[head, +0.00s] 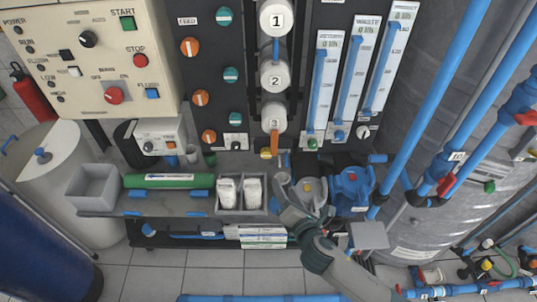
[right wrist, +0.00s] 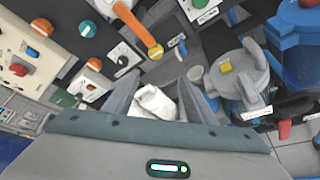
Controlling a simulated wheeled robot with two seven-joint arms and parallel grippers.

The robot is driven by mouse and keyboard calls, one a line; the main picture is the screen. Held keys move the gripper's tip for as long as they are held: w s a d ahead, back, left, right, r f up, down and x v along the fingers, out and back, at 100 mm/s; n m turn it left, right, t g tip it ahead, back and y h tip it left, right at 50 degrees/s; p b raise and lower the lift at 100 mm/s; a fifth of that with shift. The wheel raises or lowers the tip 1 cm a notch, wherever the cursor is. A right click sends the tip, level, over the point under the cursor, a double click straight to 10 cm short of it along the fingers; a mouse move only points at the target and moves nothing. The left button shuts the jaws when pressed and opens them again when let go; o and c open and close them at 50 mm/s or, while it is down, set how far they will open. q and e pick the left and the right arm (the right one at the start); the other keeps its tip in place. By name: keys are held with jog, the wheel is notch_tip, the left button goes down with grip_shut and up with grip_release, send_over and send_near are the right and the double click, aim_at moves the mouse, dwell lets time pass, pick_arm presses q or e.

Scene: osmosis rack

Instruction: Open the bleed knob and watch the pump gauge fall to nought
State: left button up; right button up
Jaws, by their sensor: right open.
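My right gripper (head: 290,192) reaches in from the lower right in the head view, beside a grey housing (head: 308,184) with a yellow knob on top. In the right wrist view my right gripper (right wrist: 158,88) is open, its fingers apart. A white packet shows beyond and between them, and I see no grip on it. The housing's yellow knob (right wrist: 226,68) is right of the fingers, apart from them. I cannot tell which knob is the bleed knob or which dial is the pump gauge. My left gripper is out of view.
White packets (head: 227,190) stand in a grey divided bin on the shelf. A blue housing (head: 353,186) stands right of the grey one. Blue pipes (head: 430,90) and a large grey tank crowd the right.

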jog(key=shift+a+r, duration=0.15)
jog(key=shift+r, duration=0.45)
jog(key=p, duration=0.2)
send_near(267, 156)
jog(key=x, duration=0.6)
jog(key=shift+x, duration=0.85)
jog(key=shift+r, duration=0.1)
jog(key=c, duration=1)
